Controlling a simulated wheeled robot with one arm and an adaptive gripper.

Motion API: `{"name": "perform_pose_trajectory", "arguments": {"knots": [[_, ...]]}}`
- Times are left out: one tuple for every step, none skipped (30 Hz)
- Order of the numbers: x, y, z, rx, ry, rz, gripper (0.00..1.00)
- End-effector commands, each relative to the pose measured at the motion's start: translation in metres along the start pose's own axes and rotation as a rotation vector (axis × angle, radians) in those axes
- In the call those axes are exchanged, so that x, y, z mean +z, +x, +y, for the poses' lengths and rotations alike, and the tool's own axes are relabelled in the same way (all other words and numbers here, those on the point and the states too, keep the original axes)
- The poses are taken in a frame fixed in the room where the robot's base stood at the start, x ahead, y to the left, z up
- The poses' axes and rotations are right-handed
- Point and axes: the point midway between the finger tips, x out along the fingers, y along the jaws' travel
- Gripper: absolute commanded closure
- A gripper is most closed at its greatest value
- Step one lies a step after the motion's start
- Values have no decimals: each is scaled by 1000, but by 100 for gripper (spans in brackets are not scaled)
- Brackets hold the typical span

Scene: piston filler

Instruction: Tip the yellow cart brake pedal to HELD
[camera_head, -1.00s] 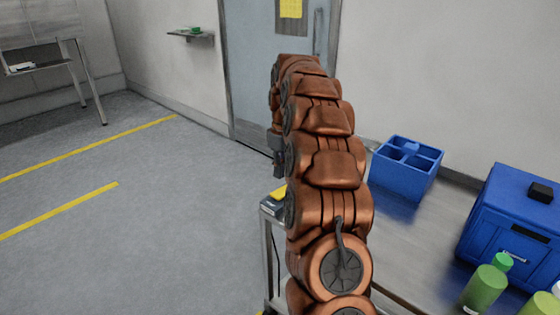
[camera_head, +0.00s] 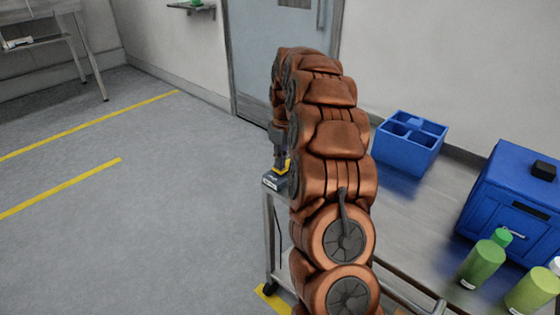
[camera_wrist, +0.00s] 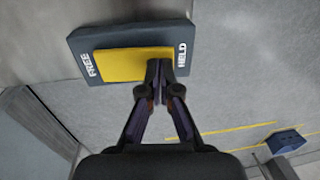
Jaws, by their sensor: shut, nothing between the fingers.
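The yellow brake pedal (camera_wrist: 112,64) sits on a dark grey base (camera_wrist: 85,45) in the upper part of the wrist view. The base is marked FREE at its left end and HELD at its right end. My gripper (camera_wrist: 158,68) is shut and empty, with its fingertips over the pedal's HELD end. They look close to or touching it; I cannot tell which. In the head view a bit of the yellow pedal (camera_head: 287,166) shows at the cart's corner, on its dark base (camera_head: 272,181). My arm hides most of the cart there.
The cart (camera_head: 268,225) has a metal frame. On the right are a blue divided crate (camera_head: 408,143), a blue box (camera_head: 510,205) and green bottles (camera_head: 484,262). A door (camera_head: 270,75) is behind my arm. The floor at left is open, with yellow lines.

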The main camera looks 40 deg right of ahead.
Motion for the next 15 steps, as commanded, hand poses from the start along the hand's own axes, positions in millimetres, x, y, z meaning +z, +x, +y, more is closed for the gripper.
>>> {"name": "perform_pose_trajectory", "arguments": {"knots": [[0, 2, -1, 9, -1, 0, 100], [0, 3, -1, 16, 0, -1, 100], [0, 5, -2, 28, 0, -2, 100], [1, 7, -3, 38, 0, -4, 100], [1, 9, -3, 50, -1, -5, 100], [1, 8, -2, 52, 0, -4, 100], [1, 7, -2, 51, 0, -3, 100], [1, 7, -2, 51, 1, -3, 100], [0, 7, -2, 52, 1, -2, 100], [0, 7, -2, 52, 1, -2, 100], [0, 7, -2, 52, 1, -2, 100], [0, 6, -2, 52, 1, -2, 100], [0, 6, -2, 52, 0, -2, 100], [0, 6, -2, 52, 0, -2, 100], [0, 5, -2, 52, 0, -2, 100]]}}
